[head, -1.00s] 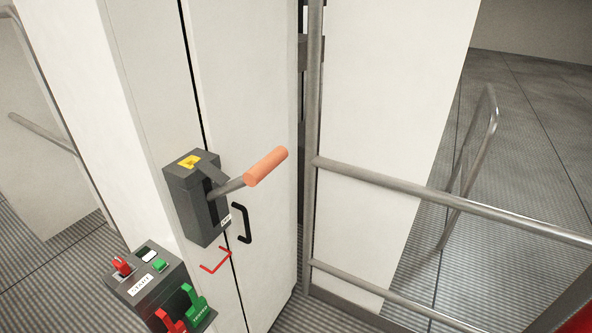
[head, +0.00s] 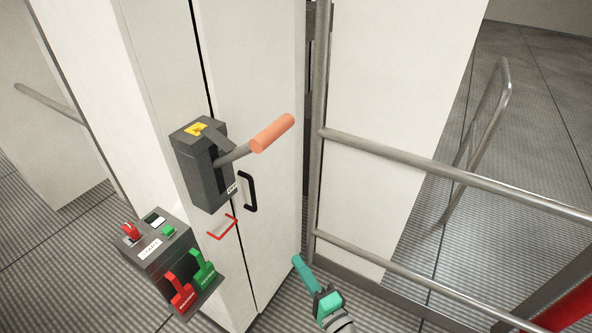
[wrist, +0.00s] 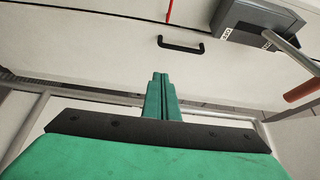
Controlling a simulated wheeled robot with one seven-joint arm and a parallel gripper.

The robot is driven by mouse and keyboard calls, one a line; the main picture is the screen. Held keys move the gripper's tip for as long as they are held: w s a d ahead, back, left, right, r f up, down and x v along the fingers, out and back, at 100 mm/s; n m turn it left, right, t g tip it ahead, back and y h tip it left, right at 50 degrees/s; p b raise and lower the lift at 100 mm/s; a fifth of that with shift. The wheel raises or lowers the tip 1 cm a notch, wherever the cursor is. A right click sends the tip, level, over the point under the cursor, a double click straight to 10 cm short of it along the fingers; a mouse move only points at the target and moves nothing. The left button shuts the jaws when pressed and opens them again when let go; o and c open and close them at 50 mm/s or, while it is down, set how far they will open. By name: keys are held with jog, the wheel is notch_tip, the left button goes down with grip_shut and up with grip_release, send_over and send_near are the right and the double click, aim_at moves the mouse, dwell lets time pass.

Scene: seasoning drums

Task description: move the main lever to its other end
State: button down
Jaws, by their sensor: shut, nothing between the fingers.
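The main lever (head: 272,133) has an orange grip on a grey rod. It comes out of a dark grey box (head: 205,180) on the white cabinet and points right and slightly up in the head view. In the wrist view its orange grip (wrist: 302,89) is at the right edge and the box (wrist: 257,22) at the upper right. My gripper (head: 298,262) is teal, below and right of the lever and well apart from it. In the wrist view its fingers (wrist: 160,82) are together, with nothing between them.
A black handle (head: 249,191) and a red bracket (head: 223,229) are on the cabinet below the box. A control box (head: 160,250) with red and green levers stands at the lower left. Metal railings (head: 430,172) run along the right, close to my gripper.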

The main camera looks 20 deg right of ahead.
jog(key=w+d+r+t+y, duration=0.1)
jog(key=d+r+y, duration=0.1)
jog(key=r, duration=0.5)
jog(key=d+r+t+y, duration=0.1)
jog(key=d+r+y, duration=0.15)
jog(key=r, duration=0.35)
jog(key=n+y, duration=0.6)
jog(key=y, duration=0.2)
send_near(282, 134)
jog(key=shift+g, duration=0.3)
jog(key=x, duration=0.6)
jog(key=shift+w+d+r, duration=0.1)
jog(key=shift+w+r, duration=0.05)
jog(key=shift+w, duration=0.05)
